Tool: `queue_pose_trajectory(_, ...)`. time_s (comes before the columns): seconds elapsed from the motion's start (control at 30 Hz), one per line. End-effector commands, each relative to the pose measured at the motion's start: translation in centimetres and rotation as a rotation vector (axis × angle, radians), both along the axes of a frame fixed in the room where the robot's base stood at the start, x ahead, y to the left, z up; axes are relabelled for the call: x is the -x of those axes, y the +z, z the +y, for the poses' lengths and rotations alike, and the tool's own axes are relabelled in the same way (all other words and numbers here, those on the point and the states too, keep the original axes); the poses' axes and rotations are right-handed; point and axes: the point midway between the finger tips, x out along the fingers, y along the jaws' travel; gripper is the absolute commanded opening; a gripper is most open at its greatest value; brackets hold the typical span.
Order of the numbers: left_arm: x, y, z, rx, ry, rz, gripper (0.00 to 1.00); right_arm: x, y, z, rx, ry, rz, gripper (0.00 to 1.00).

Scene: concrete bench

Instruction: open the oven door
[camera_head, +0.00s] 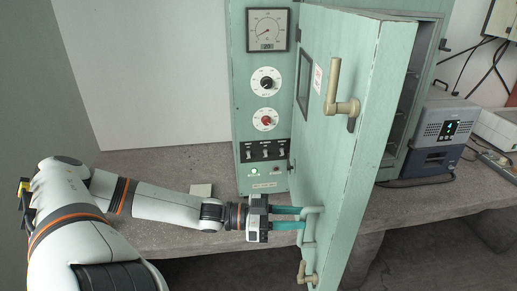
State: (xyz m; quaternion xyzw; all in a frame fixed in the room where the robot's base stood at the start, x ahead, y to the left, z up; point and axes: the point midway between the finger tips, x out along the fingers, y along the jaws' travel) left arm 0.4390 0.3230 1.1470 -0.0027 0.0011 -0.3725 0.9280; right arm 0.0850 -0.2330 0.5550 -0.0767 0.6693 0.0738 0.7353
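The oven is a pale green cabinet with a control panel (266,100) on its left. Its thick green door (350,165) is swung well out toward me, with a gap into the dark, shelved interior (403,112) on the right. A pale green door handle (309,250) is on the door's left-facing side, low down. My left gripper (302,218) reaches it from the left. Its two teal fingers are a narrow gap apart, with their tips at the handle, which partly hides them; they appear closed on it. My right gripper is not in view.
Brass latches stick out from the door, an upper one (341,97) and a lower one (306,274). A blue-grey device (443,130) stands right of the oven on the concrete bench (440,198).

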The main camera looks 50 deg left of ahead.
Motion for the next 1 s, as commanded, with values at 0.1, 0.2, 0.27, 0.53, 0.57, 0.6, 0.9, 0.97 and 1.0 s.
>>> queue_pose_trajectory(0.1, 1.6, 0.5, 1.4, -0.001, 0.003, 0.008, 0.33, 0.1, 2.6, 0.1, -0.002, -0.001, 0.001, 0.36)
queue_pose_trajectory(0.2, 2.9, 0.6, 2.8, 0.001, 0.004, 0.006, 0.33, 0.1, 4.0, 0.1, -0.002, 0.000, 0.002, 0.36)
queue_pose_trajectory(0.27, 3.7, 0.5, 3.5, 0.000, 0.004, 0.007, 0.33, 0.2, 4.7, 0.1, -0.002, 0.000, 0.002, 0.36)
queue_pose_trajectory(0.53, 6.4, 0.2, 6.1, 0.001, 0.001, 0.001, 0.33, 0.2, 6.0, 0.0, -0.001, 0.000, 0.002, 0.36)
queue_pose_trajectory(0.57, 6.5, 0.1, 6.3, 0.001, 0.001, -0.001, 0.33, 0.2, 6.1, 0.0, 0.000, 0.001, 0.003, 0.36)
queue_pose_trajectory(0.6, 6.7, 0.1, 6.4, 0.001, 0.001, 0.001, 0.33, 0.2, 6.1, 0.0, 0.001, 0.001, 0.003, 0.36)
queue_pose_trajectory(0.9, 6.8, 0.0, 6.6, 0.001, 0.000, -0.001, 0.33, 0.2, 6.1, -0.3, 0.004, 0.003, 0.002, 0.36)
queue_pose_trajectory(0.97, 6.8, 0.0, 6.6, 0.001, 0.000, -0.001, 0.33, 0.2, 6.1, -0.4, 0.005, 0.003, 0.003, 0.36)
queue_pose_trajectory(1.0, 6.8, 0.0, 6.6, 0.001, 0.000, -0.001, 0.33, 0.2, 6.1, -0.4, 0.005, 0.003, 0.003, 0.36)
